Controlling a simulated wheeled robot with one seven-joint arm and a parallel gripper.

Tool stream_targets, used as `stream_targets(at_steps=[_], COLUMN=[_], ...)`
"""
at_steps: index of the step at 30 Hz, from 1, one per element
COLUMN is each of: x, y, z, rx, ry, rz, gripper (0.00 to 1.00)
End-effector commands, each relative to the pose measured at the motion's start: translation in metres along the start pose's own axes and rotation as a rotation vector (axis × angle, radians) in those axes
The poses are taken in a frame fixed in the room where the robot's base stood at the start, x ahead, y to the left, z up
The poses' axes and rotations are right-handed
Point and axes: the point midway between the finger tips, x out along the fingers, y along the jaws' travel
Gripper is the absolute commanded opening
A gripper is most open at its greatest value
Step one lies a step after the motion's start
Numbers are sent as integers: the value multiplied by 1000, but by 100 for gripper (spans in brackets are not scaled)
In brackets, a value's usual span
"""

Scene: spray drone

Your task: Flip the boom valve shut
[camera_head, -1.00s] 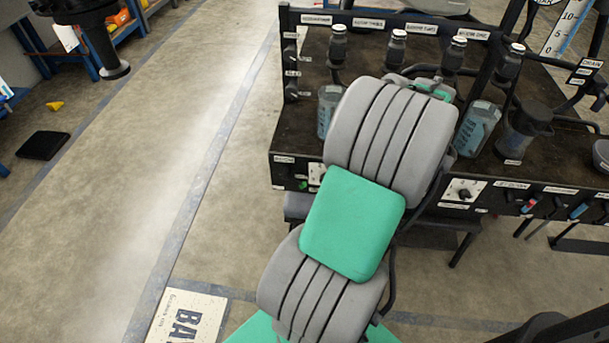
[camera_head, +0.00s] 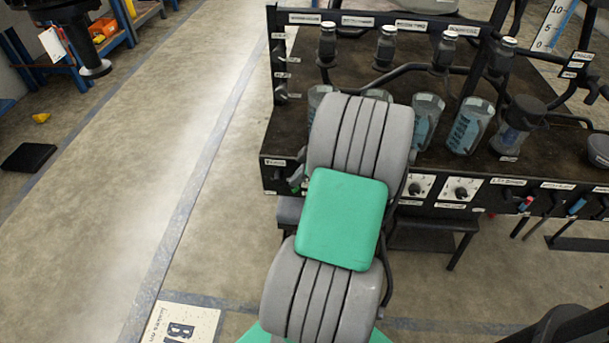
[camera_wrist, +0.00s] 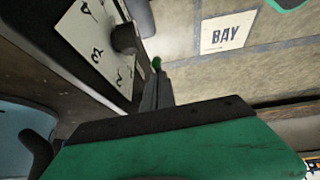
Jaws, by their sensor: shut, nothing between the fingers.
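A small green-tipped part (camera_head: 296,175), perhaps the boom valve's handle, shows at the left end of the bench's front face, beside my arm. In the wrist view a green tip (camera_wrist: 156,62) shows just beyond my gripper (camera_wrist: 158,74). My gripper's fingers are together with nothing between them, beside the white panel with a dark knob (camera_wrist: 124,38). I cannot tell whether the fingers touch the green part. The valve's body and its lever angle are not clear. My arm hides most of the gripper in the head view.
The dark bench (camera_head: 480,100) carries several bottles and clear jugs (camera_head: 468,126) behind my arm. Knobs (camera_head: 461,193) and coloured handles line its front. Floor left of the bench is open, with a BAY sign (camera_head: 183,325). A black slab (camera_head: 28,157) lies far left.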

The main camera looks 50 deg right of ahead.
Motion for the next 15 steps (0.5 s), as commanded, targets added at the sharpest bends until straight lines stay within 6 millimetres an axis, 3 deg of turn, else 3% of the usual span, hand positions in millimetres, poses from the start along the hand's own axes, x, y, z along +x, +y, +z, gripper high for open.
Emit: stream_targets(at_steps=[10, 15], x=[3, 16], y=[0, 0], z=[0, 11], rx=[1, 3], ry=[0, 0], rz=[0, 0], gripper=[0, 0])
